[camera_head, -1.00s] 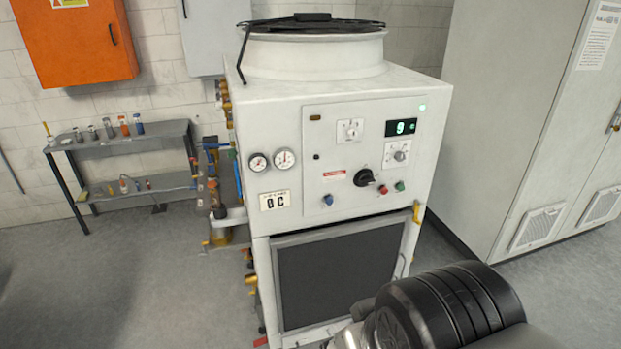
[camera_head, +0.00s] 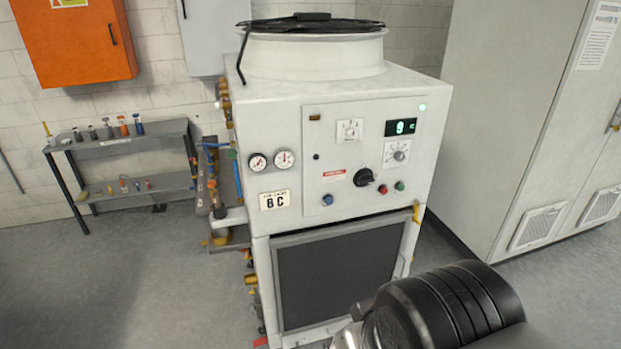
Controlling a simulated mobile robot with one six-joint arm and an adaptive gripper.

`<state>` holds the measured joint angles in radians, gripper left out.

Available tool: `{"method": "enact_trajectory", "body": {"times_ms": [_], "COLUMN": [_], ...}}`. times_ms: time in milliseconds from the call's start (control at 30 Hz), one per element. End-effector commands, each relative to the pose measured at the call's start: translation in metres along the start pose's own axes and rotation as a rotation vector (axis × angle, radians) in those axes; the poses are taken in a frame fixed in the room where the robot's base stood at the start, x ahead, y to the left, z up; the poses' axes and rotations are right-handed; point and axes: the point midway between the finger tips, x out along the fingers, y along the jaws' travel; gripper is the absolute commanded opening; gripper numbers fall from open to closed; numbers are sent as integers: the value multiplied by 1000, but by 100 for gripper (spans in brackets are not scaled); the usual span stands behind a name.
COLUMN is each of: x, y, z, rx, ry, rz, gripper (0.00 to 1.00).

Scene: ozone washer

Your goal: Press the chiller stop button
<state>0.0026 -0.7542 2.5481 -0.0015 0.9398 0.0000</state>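The chiller (camera_head: 285,100) is a white cabinet with a round fan on top, standing in the middle of the head view. Its control panel (camera_head: 320,140) carries a red button (camera_head: 383,189), a green button (camera_head: 400,186) and a blue button (camera_head: 327,199). A black rotary knob (camera_head: 363,177) sits left of the red button. A green-lit display (camera_head: 401,127) is at the upper right of the panel. The button labels are too small to read. A black and grey part of my arm shows at the lower right, in front of the chiller. My gripper's fingers are not visible.
A grey shelf (camera_head: 130,146) with small bottles stands at the left by the wall. Pipes and valves (camera_head: 212,180) run along the chiller's left side. A tall grey cabinet (camera_head: 510,110) stands at the right. An orange box (camera_head: 75,42) hangs at the upper left. Floor shows at left.

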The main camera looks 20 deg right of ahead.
Motion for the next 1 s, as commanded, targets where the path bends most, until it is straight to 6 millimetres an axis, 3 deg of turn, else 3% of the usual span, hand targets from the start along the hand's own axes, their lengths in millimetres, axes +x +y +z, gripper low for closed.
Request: {"method": "enact_trajectory", "body": {"times_ms": [433, 1000], "x": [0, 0], "y": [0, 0], "z": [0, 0], "rx": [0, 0], "ry": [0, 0], "rz": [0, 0], "gripper": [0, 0]}}
